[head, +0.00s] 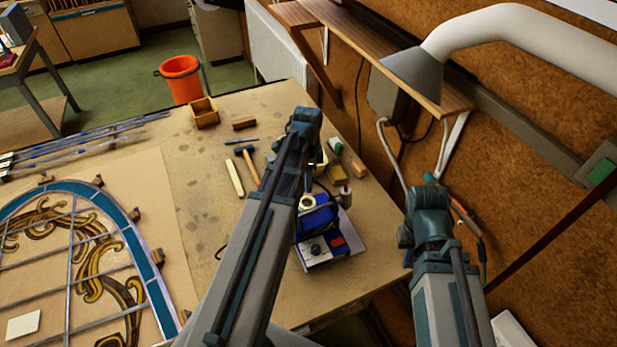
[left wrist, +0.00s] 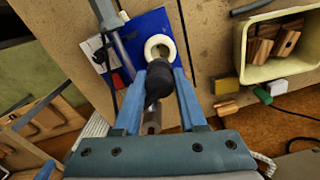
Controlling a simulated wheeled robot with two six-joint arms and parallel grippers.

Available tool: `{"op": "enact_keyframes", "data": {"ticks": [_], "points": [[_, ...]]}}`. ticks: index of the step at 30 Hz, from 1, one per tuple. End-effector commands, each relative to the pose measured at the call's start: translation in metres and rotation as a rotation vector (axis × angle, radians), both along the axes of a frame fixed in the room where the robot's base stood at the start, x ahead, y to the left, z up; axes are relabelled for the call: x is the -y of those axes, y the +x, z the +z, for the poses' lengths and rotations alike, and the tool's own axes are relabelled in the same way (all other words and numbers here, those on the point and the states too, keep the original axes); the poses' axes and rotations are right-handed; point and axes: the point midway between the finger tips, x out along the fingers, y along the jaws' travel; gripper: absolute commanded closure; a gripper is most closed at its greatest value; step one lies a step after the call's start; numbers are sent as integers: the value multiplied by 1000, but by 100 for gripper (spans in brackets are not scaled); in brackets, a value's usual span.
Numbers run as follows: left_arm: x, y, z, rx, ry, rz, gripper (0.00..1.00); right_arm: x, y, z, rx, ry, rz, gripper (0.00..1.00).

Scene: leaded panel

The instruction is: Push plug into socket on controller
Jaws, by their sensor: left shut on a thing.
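The controller (head: 312,252) is a blue box with a light front, a dark knob and a red switch, on the bench right of my left arm in the head view. A blue surface, probably the controller, shows in the left wrist view (left wrist: 128,33). My left gripper (left wrist: 159,75) is shut on a dark, rounded piece, apparently the plug (left wrist: 157,82), near a cream ring (left wrist: 151,46). I cannot make out the socket or whether the plug touches it. My right arm's wrist (head: 431,213) is right of the bench; its fingers are not discernible.
A hammer (head: 251,165), a wooden box (head: 204,113) and small blocks lie on the bench. The leaded panel (head: 152,270) covers the left side. A shelf (head: 385,50) and grey duct (head: 510,38) overhang the right. An orange bucket (head: 181,80) stands beyond the bench.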

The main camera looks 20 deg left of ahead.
Motion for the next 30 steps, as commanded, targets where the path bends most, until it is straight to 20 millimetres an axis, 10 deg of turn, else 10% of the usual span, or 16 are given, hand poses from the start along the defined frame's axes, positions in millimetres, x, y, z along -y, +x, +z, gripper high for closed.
{"op": "enact_keyframes", "data": {"ticks": [30], "points": [[0, 0, -59, 0, 0, 7, 100, 0, 0, -59, 1, -1, 8, 100]]}}
